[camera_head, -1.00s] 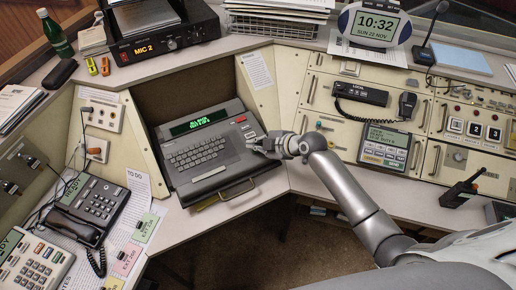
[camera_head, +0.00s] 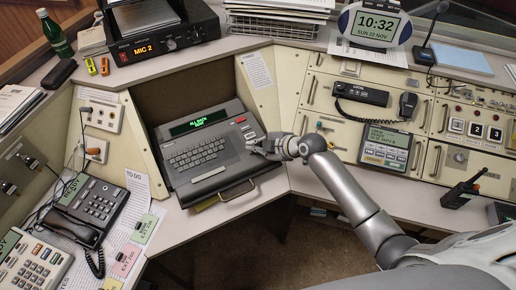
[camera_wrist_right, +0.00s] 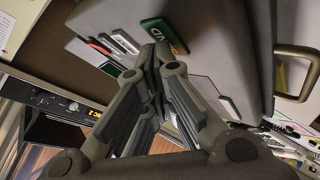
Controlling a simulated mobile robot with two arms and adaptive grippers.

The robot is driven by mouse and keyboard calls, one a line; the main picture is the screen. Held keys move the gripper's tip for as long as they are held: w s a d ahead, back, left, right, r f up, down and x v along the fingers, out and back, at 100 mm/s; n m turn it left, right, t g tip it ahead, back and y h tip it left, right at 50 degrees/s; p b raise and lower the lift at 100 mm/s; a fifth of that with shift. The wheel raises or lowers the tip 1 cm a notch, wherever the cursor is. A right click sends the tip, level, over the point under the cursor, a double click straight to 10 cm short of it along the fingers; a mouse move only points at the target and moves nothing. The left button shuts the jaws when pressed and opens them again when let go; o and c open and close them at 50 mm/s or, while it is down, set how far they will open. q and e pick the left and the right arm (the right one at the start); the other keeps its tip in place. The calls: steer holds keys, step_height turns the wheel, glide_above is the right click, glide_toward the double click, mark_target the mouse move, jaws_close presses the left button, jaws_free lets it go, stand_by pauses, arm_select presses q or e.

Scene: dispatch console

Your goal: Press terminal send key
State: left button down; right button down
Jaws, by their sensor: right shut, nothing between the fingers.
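The grey terminal (camera_head: 212,182) stands in the middle bay, with a keyboard and a green lit display (camera_head: 198,124) whose small text is hard to read. In the wrist view a green key lettered "ND" (camera_wrist_right: 165,33), partly hidden by my fingers, sits on the terminal's grey top. My right gripper (camera_head: 250,147) is shut and empty over the right side of the terminal, beside the keyboard. In the wrist view its fingertips (camera_wrist_right: 160,55) are right at the green key; I cannot tell whether they touch it. My left gripper is out of view.
A black desk phone (camera_head: 92,205) and a keypad unit (camera_head: 30,262) are at the left. A MIC 2 unit (camera_head: 165,40) stands behind. The counter edge in front of the terminal is clear.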

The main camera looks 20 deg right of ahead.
mark_target(258, 155)
steer(key=shift+s+r+p, duration=0.1)
steer(key=shift+r+p, duration=0.55)
steer(key=shift+r, duration=0.1)
steer(key=r+p, duration=0.2)
steer(key=r, duration=0.1)
steer(key=r+p, duration=0.2)
steer(key=shift+s+d, duration=0.1)
steer(key=shift+s, duration=0.25)
stand_by(0.3)
stand_by(0.6)
